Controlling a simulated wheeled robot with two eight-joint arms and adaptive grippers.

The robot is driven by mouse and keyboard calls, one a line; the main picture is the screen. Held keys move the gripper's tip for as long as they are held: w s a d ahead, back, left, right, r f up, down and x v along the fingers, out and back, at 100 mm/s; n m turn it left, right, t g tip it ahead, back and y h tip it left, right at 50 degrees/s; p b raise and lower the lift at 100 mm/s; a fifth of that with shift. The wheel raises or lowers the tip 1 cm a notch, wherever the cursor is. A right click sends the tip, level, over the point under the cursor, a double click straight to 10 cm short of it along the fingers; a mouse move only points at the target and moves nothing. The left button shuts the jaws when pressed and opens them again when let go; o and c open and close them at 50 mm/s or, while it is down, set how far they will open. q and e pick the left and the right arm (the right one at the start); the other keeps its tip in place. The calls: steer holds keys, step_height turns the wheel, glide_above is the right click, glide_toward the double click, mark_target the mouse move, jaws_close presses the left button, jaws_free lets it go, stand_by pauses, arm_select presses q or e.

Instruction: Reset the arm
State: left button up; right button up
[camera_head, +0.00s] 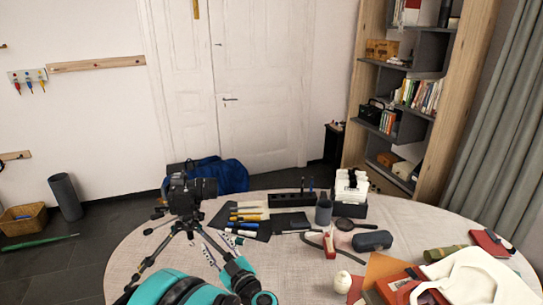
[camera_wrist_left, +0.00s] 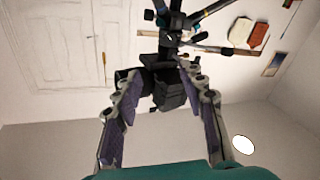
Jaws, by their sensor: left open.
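A black camera (camera_head: 190,192) stands upright on a small black tripod (camera_head: 183,230) at the left side of the round table (camera_head: 130,272). My left arm comes in from the bottom in teal. My left gripper (camera_head: 217,248) is open, low in front and slightly right of the tripod. In the left wrist view, which appears upside down, the two fingers of the left gripper (camera_wrist_left: 162,82) are spread, with the camera (camera_wrist_left: 168,92) showing between them in the picture. I cannot tell the exact gap, but nothing looks clamped. My right gripper is out of view.
Pens on a dark mat (camera_head: 262,232), a black organizer (camera_head: 291,199), a white card holder (camera_head: 350,186), a dark case (camera_head: 372,241), a white round item (camera_head: 343,282) and a white bag (camera_head: 475,278) crowd the table's middle and right. A bookshelf (camera_head: 425,110) stands behind.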

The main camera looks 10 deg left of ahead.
arm_select(q)
steer(key=d+r+m+t+h, duration=0.6)
steer(key=d+r+m+h, duration=0.5)
steer(key=r+h, duration=0.25)
steer(key=s+a+f+m+g, duration=0.1)
steer(key=s+a+f+g, duration=0.2)
steer(key=s, duration=0.9)
steer(key=s+a+f+g, duration=0.3)
steer(key=s+f+g, duration=0.6)
steer(key=s+f, duration=0.3)
steer(key=shift+f+m+y, duration=0.4)
steer(key=shift+f+y, duration=0.05)
steer(key=shift+f, duration=0.3)
steer(key=shift+o, duration=0.2)
